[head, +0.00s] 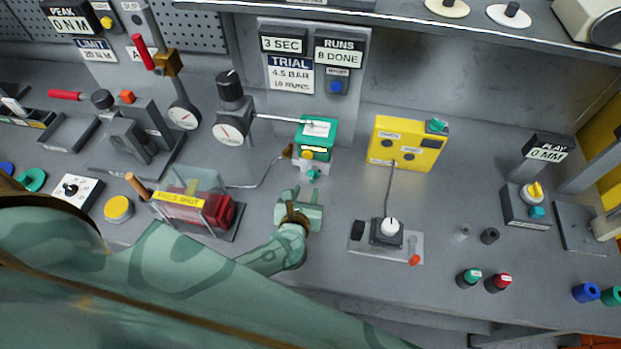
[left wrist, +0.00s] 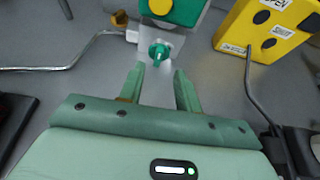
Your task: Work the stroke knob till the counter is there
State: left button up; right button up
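A small teal knob (head: 313,175) sticks out at the front foot of the green-topped actuator block (head: 316,130); no label on it is readable. It also shows in the left wrist view (left wrist: 160,53), just beyond my fingertips. The counter (head: 338,55) on the grey panel reads RUNS, 8 DONE. The trial card (head: 290,75) below the 3 SEC display reads 4.5 BAR and a blurred number of runs. My left gripper (head: 300,197) is open and empty, its fingers pointing at the teal knob with a gap to it. My right gripper is out of view.
A regulator with a dial (head: 230,130) stands left of the block, joined by a pipe. A clear-covered red device (head: 195,208) is left of my gripper. A yellow box (head: 405,143) and a cabled switch plate (head: 387,240) stand to the right. Bench between is clear.

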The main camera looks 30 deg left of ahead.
aim_at(311, 177)
pick_arm(q)
jog(key=b+x, duration=0.1)
jog(key=x, duration=0.6)
jog(key=shift+w+f, duration=0.15)
grip_shut()
